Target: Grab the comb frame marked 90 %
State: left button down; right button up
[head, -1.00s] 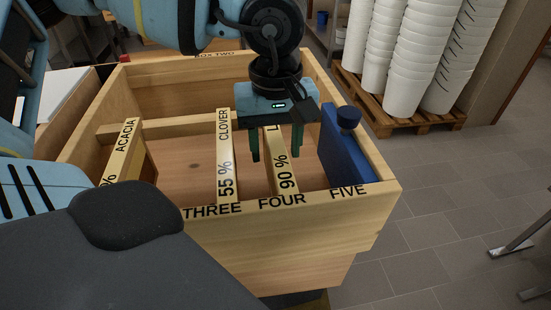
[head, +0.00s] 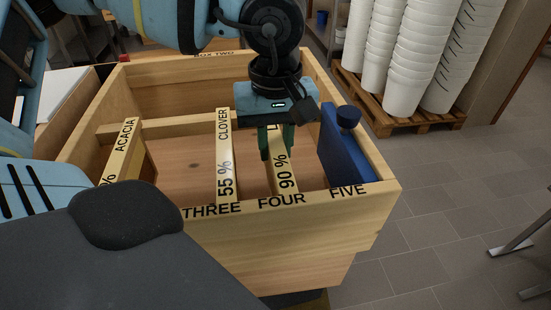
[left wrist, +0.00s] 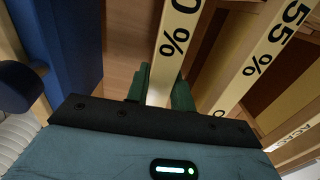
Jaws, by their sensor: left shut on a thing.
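The comb frame marked 90 % (head: 284,176) hangs in the wooden box at the slot marked FOUR. It also shows in the left wrist view (left wrist: 176,40), running between the green fingers. My left gripper (head: 277,150) is over this frame, with its fingers shut on the top bar from both sides. The gripper body hides part of the lettering on the bar. The frame still sits in the box. My right gripper does not show.
The 55 % CLOVER frame (head: 225,160) stands left at slot THREE, and an ACACIA frame (head: 124,150) farther left. A blue piece with a knob (head: 342,150) stands close on the right at FIVE. White buckets (head: 412,60) stand on a pallet behind.

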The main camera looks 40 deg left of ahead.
pick_arm(q)
jog(key=shift+r, duration=0.1)
dwell(0.8)
notch_tip(320, 180, up, 28)
jog(key=shift+p, duration=0.45)
